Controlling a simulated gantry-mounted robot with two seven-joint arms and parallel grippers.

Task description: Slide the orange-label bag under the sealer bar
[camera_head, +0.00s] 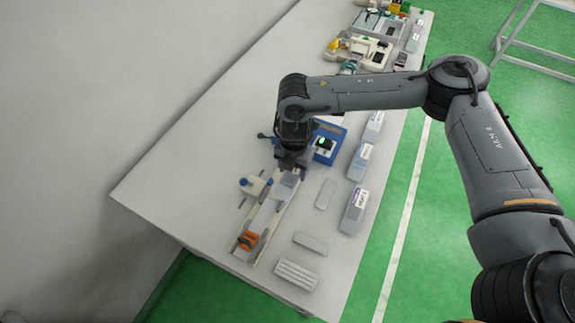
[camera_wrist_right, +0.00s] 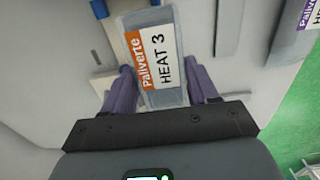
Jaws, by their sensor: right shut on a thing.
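The orange-label bag (camera_wrist_right: 155,48) is a pale clear pack whose label reads "Paliverte HEAT 3". My right gripper (camera_wrist_right: 160,76) has its purple fingers on both sides of the bag and is shut on it. In the head view my right gripper (camera_head: 291,170) points down at the far end of a long pale track, with the grey bag (camera_head: 288,181) just below it. A blue machine (camera_head: 326,146) with a dark top stands right beside the gripper, partly hidden by my arm. I cannot make out the sealer bar for certain. My left gripper is not in view.
Flat grey pieces (camera_head: 310,242) lie right of the track. An orange part (camera_head: 247,240) sits at the track's near end. The left of the table (camera_head: 190,170) is clear.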

